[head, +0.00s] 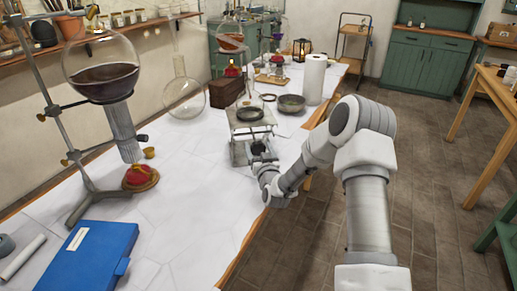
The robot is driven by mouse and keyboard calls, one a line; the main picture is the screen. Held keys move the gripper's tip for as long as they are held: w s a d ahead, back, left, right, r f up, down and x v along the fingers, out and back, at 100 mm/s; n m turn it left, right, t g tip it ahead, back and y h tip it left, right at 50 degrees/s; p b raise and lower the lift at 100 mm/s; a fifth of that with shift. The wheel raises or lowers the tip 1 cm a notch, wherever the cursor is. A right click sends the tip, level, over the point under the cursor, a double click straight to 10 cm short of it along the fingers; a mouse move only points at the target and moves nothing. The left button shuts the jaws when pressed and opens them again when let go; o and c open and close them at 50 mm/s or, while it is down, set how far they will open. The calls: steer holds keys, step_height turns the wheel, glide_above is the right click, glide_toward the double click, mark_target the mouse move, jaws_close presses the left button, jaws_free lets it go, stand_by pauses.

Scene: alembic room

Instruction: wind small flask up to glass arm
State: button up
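A metal lab jack (239,153) stands on the white table near its right edge. A dark round dish (250,115) is on its upper plate. Faint clear glass shows above the dish, but I cannot make out a small flask for sure. My gripper (259,168) is at the near right side of the jack, close to its dark knob (258,149). Its fingers are too small and partly hidden, so I cannot tell whether they touch or grip the knob. I cannot pick out the glass arm for certain among the glassware behind.
A large flask of dark liquid (103,83) hangs on a stand at left. A clear long-necked flask (184,99), a wooden box (225,92), a metal pan (291,104) and a paper roll (314,80) surround the jack. A blue case (88,258) lies in front.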

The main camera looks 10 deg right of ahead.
steer(key=c, duration=1.1)
steer(key=shift+f, duration=0.1)
